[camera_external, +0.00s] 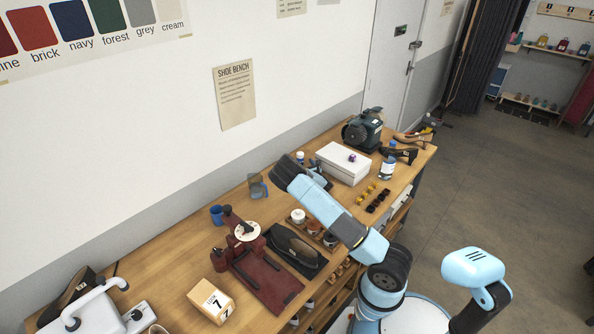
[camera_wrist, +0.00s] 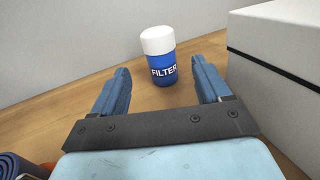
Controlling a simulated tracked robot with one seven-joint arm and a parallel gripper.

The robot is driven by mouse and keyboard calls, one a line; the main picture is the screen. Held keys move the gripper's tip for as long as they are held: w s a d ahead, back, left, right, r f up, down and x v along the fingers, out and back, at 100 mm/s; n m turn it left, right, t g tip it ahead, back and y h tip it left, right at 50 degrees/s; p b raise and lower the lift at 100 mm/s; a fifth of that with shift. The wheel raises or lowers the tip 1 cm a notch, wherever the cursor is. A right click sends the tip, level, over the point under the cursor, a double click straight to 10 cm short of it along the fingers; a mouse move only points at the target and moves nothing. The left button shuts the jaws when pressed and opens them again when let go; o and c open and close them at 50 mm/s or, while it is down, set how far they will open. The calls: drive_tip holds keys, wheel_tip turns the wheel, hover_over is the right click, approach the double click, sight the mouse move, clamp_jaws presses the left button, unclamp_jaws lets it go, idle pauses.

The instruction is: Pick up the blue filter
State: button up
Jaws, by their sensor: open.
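The blue filter (camera_wrist: 163,72) is a small upright blue cylinder with a white lid and the word FILTER on its side. In the wrist view it stands on the wooden bench, between and just beyond the tips of my gripper (camera_wrist: 160,66). The fingers are apart with nothing between their pads, and I see no contact with the filter. In the external view the filter's white lid (camera_external: 300,155) shows just behind the end of my arm, which hides part of my gripper.
A white box (camera_wrist: 282,65) stands close to my right finger; it also shows in the external view (camera_external: 343,164). A blue rolled item (camera_wrist: 18,166) is at the lower left. Bare bench (camera_wrist: 80,95) lies left of the filter.

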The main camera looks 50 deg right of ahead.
sight(302, 158)
drive_tip(key=x, duration=0.5)
drive_tip(key=shift+w+d, duration=0.15)
drive_tip(key=shift+w, duration=0.2)
drive_tip(key=c, duration=1.2)
